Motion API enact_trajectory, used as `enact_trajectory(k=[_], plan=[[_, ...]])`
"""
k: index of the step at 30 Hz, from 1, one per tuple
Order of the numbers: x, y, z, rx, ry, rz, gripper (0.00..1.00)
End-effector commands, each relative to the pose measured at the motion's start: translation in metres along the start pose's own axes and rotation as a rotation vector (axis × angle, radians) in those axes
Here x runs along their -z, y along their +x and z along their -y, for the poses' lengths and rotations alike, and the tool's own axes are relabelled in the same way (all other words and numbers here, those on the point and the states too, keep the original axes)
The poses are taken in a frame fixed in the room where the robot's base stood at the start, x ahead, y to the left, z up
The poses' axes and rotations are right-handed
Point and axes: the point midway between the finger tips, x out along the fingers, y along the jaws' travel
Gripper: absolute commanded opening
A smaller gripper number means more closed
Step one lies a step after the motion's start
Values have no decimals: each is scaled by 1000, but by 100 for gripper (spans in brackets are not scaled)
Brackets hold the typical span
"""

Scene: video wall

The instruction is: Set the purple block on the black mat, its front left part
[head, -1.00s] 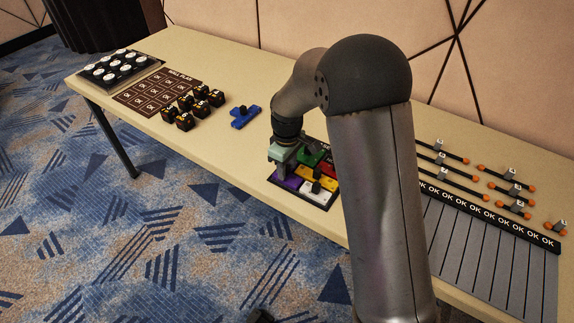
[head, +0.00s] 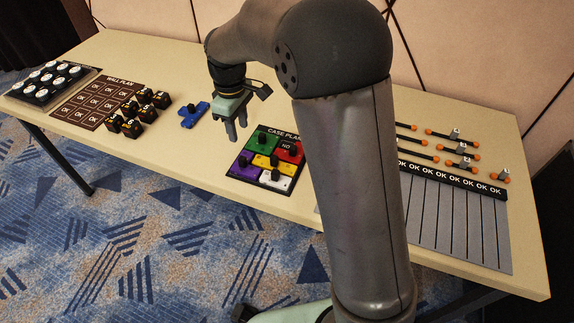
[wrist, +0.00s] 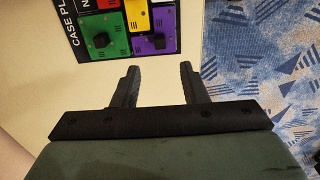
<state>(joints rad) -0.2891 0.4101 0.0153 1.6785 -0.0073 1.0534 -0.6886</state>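The purple block (head: 241,170), with a dark knob on top, sits on the front left part of the black mat (head: 284,130) marked CASE PLAN. It looks flat, next to the yellow and white blocks. The purple block also shows in the wrist view (wrist: 150,44), ahead of the fingers and apart from them. My gripper (head: 237,132) is open and empty, above the table to the left of the mat. In the wrist view, my gripper (wrist: 158,68) has bare table between its fingers.
On the mat are also a green block (head: 262,143), a red block (head: 291,154), a yellow block (head: 262,161) and a white block (head: 278,181). A blue piece (head: 194,115) lies left of the gripper. Several dark cubes (head: 132,128) stand by the WALL PLAN sheet (head: 97,97).

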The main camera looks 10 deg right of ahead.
Motion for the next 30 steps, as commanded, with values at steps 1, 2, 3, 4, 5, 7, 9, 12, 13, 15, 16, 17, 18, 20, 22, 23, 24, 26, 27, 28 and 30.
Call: enact_trajectory(k=[1, 2, 3, 4, 5, 7, 9, 12, 13, 15, 16, 17, 18, 20, 22, 23, 24, 26, 27, 28, 30], plan=[[-5, -2, 1, -1, 13, 0, 40], [-10, -4, 2, -2, 29, -1, 40], [-21, -8, 4, -2, 62, -1, 40], [-32, -12, 7, -4, 95, -2, 40], [-45, -16, 10, -5, 137, -3, 40], [-84, -24, 24, -7, 261, -5, 40], [-128, -28, 43, -7, 405, -6, 40], [-185, -27, 76, -7, 605, -9, 40], [-200, -25, 86, -8, 662, -11, 40], [-229, -18, 108, -6, 777, -12, 40], [-239, -15, 116, -6, 818, -13, 40], [-248, -12, 124, -5, 856, -13, 40], [-258, -8, 132, -4, 898, -14, 40], [-268, -3, 142, -3, 945, -14, 40], [-274, 0, 148, -2, 976, -13, 40], [-276, 1, 150, -2, 983, -13, 40], [-276, 1, 151, -1, 988, -12, 40], [-277, 1, 151, -1, 989, -12, 40], [-276, 1, 150, -1, 988, -12, 40], [-276, 1, 150, -1, 988, -12, 40], [-276, 1, 150, -1, 987, -12, 40]])
